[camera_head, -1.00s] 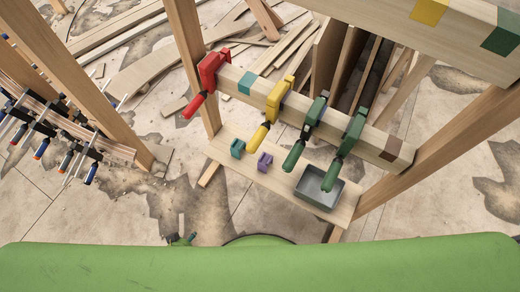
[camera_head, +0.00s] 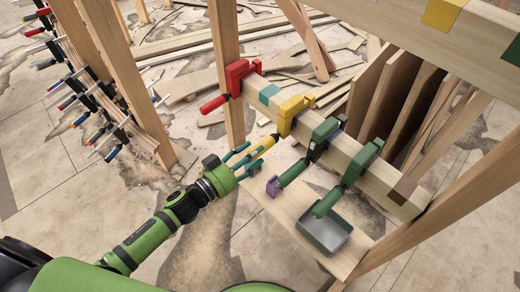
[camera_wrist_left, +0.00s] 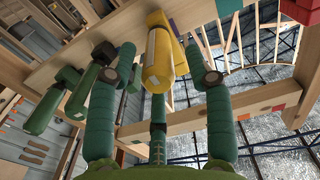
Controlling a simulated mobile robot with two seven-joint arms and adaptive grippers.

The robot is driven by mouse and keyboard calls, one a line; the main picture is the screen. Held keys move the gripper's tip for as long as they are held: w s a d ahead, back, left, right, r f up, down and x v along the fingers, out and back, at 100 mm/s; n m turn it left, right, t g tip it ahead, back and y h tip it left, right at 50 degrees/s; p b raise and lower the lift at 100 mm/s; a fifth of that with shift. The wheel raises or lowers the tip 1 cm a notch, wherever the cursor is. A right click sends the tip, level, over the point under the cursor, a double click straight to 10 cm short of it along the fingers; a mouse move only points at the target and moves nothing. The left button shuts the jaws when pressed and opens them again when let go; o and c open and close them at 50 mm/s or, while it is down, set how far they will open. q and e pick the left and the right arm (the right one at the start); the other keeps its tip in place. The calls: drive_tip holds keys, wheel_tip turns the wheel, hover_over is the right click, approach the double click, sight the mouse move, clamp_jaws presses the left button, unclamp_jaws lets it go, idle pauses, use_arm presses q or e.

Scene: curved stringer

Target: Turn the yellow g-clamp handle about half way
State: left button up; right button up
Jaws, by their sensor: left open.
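The yellow g-clamp (camera_head: 293,113) is fixed on the wooden beam, between the red clamp and the green ones. Its yellow handle (camera_head: 268,143) slants down toward me. My left gripper (camera_head: 248,157) is open, with its teal-green fingers at the lower end of that handle. In the left wrist view the yellow handle (camera_wrist_left: 157,65) shows between the spread fingers of the left gripper (camera_wrist_left: 162,75), with gaps visible on both sides. Whether any finger touches it I cannot tell. My right gripper is not in view.
On the same beam (camera_head: 338,138) are a red clamp (camera_head: 238,74) to the left and two green clamps (camera_head: 322,134) (camera_head: 362,162) close on the right. Below, a shelf (camera_head: 262,200) holds a purple piece (camera_head: 273,186) and a grey tray (camera_head: 322,233). Wooden posts flank the beam.

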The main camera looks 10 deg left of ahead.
sight(265, 146)
use_arm(q)
drive_tip(key=shift+x, duration=1.1)
drive_tip(key=shift+w+d, duration=0.2)
drive_tip(key=shift+w, duration=0.1)
clamp_jaws()
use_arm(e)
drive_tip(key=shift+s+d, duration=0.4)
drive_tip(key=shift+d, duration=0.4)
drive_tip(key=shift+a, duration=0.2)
